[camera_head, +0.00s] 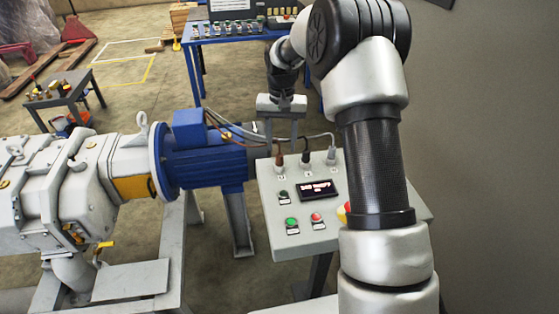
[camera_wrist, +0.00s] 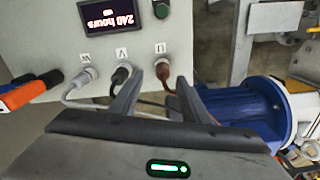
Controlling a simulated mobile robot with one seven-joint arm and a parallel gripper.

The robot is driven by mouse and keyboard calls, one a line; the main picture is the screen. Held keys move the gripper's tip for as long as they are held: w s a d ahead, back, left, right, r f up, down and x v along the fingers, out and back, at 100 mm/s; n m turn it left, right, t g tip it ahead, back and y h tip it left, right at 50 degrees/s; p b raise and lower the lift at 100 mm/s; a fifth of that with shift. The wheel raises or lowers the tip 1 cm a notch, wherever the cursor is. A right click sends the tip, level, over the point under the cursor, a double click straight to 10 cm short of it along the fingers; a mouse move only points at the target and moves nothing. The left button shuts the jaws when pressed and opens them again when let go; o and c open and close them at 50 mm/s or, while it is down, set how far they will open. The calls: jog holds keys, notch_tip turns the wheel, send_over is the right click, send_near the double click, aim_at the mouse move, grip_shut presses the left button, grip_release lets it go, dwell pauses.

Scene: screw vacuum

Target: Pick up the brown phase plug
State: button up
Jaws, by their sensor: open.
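The brown phase plug (camera_head: 279,159) stands in the leftmost socket on the grey control box (camera_head: 292,241) in the head view. In the wrist view the brown plug (camera_wrist: 163,73) is at the socket marked U, with its brown cable running down. My gripper (camera_head: 282,138) is open above the box's far edge, near the plug. In the wrist view my open gripper (camera_wrist: 160,82) has one finger on each side of the brown plug in the picture. I cannot tell the depth between fingers and plug. No grip on it shows.
A black plug (camera_wrist: 121,74) at V sits close beside the left finger. A grey plug (camera_wrist: 79,80) at W is farther left. Cables run behind the fingers. A blue motor (camera_head: 205,160) stands left of the box. An orange object (camera_wrist: 25,93) shows at the wrist view's left edge.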

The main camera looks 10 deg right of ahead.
aim_at(280, 153)
jog(key=shift+w+a+f, duration=0.1)
jog(key=shift+a+f, duration=0.05)
jog(key=shift+f, duration=1.2)
jog(key=shift+w+a+f, duration=0.1)
jog(key=shift+f, duration=1.2)
grip_shut()
